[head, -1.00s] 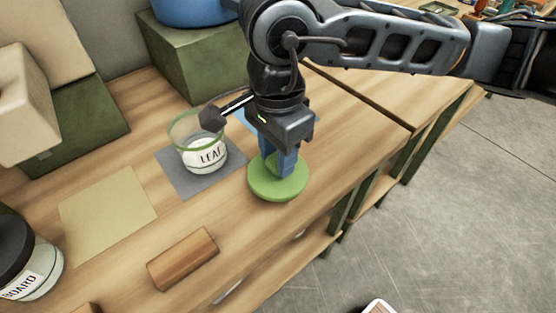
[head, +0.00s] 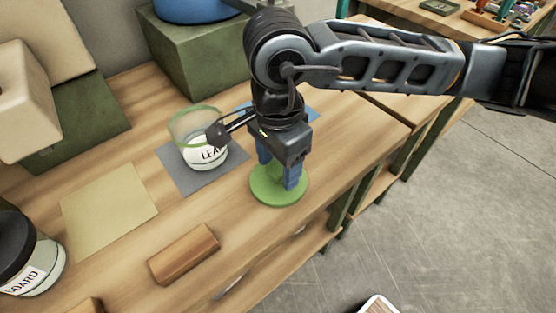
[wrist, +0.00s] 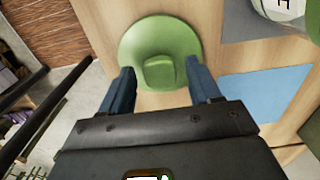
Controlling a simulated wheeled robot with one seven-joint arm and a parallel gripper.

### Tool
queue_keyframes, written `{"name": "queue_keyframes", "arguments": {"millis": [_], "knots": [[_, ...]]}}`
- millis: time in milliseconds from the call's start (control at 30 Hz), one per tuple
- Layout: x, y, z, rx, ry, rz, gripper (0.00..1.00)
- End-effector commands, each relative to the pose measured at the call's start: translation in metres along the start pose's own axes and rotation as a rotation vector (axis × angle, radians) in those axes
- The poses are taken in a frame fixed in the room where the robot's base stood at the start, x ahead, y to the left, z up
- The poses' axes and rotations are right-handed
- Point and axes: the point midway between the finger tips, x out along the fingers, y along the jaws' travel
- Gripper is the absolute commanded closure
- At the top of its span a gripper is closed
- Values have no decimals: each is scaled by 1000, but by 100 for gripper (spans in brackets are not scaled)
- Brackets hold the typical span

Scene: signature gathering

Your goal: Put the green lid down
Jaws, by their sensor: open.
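The green lid (head: 277,194) lies on the wooden bench top near its front edge, right of the labelled glass jar. In the wrist view the lid (wrist: 134,40) shows its raised knob (wrist: 167,72) upward. My gripper (head: 279,180) is right above the lid and points down, with its blue fingers apart on either side of the knob. In the wrist view the fingers of my gripper (wrist: 163,88) stand clear of the knob. The glass jar (head: 201,152) has a green rim, no lid on it, and stands on a grey mat (head: 172,172).
A wooden block (head: 184,254) lies near the bench's front edge. A yellow mat (head: 108,210) is bare. A blue mat (wrist: 262,98) lies beside the grey one. A dark-lidded jar (head: 40,262) stands at the left, and a green box (head: 200,62) at the back.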

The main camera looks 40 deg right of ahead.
Motion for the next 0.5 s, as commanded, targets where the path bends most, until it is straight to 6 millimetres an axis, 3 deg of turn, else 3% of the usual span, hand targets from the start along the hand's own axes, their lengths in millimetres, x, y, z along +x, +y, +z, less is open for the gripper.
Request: {"name": "queue_keyframes", "arguments": {"millis": [333,500], "knots": [[-6,0,0,-1,1,-1,38],[-35,-1,0,-3,3,-5,38]]}}
